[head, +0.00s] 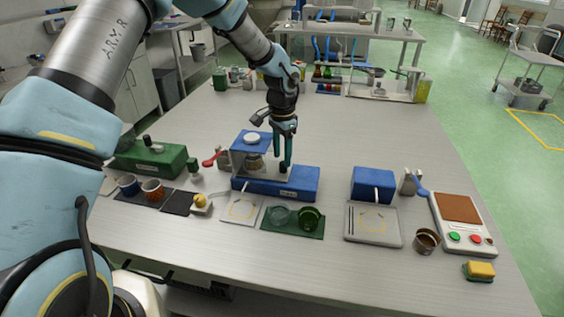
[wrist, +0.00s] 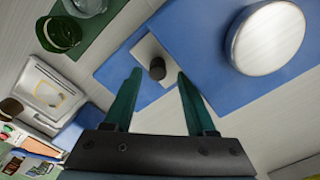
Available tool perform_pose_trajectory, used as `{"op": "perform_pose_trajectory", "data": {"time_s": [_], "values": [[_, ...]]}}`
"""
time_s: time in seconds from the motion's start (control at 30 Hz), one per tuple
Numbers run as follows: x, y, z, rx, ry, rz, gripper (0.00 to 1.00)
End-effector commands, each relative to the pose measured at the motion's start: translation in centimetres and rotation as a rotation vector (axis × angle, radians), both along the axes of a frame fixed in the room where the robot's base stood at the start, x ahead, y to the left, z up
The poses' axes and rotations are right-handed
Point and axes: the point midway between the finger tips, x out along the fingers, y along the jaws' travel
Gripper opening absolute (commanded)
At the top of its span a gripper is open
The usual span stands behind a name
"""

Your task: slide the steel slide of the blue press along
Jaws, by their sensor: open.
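The blue press (head: 300,183) stands on the table in the middle of the head view. It has a long low base and a taller part at its left with a white round cap (head: 252,138). In the wrist view the steel slide (wrist: 145,50) is a pale plate on the blue base (wrist: 110,68), with a dark knob (wrist: 157,69) on it. My gripper (head: 284,171) is over the base, pointing down. Its green fingers (wrist: 159,75) are open, one on each side of the knob; contact is not clear. The slide is hard to make out in the head view.
A dark green tray with glass bowls (head: 309,219) lies in front of the press. A green machine (head: 150,158) and cups stand at left. Table behind the press is mostly clear.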

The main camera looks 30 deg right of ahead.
Motion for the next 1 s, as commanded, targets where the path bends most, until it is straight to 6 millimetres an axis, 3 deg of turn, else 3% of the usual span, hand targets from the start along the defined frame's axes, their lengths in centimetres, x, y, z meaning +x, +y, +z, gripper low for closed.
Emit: {"op": "perform_pose_trajectory", "data": {"time_s": [0.2, 0.4, 0.6, 1.0], "values": [[0.2, 0.1, 4.4, -0.001, -0.005, 0.002, 0.61], [0.2, 0.1, 7.3, -0.001, -0.003, 0.002, 0.61], [0.0, 0.1, 8.3, 0.002, 0.000, 0.000, 0.61], [0.0, 0.1, 8.3, 0.002, 0.000, 0.000, 0.61]]}}
